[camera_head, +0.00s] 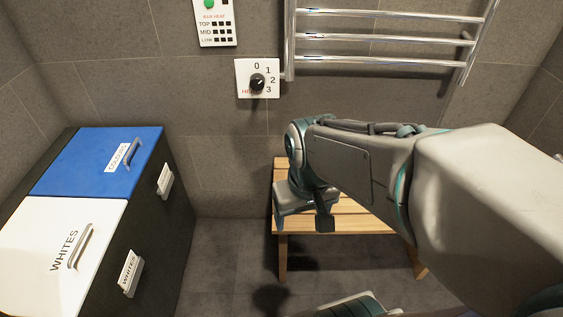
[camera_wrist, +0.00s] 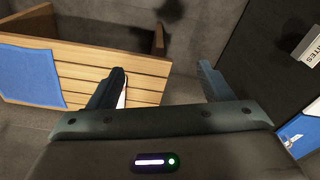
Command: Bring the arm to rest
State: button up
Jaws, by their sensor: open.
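My arm reaches in from the right in the head view, bent over the wooden bench (camera_head: 345,222). My gripper (camera_head: 322,222) hangs at its end, pointing down in front of the wall; the arm partly hides it. In the wrist view my gripper (camera_wrist: 160,75) has its two dark fingers wide apart, with nothing held between them. A small white and red item (camera_wrist: 122,97) shows beside the left finger, mostly hidden; I cannot tell what it is.
A dark hamper (camera_head: 165,235) with blue and white lids stands at left. A blue cloth (camera_wrist: 30,75) lies over the bench slats in the wrist view. A heater dial (camera_head: 257,82) and towel rail (camera_head: 385,38) are on the wall. Floor between hamper and bench is clear.

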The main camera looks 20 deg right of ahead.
notch_tip(320, 180, up, 30)
jog(key=t+p, duration=0.1)
jog(key=p, duration=2.6)
jog(key=shift+r+t, duration=0.15)
jog(key=shift+t, duration=0.15)
jog(key=shift+w+d, duration=0.1)
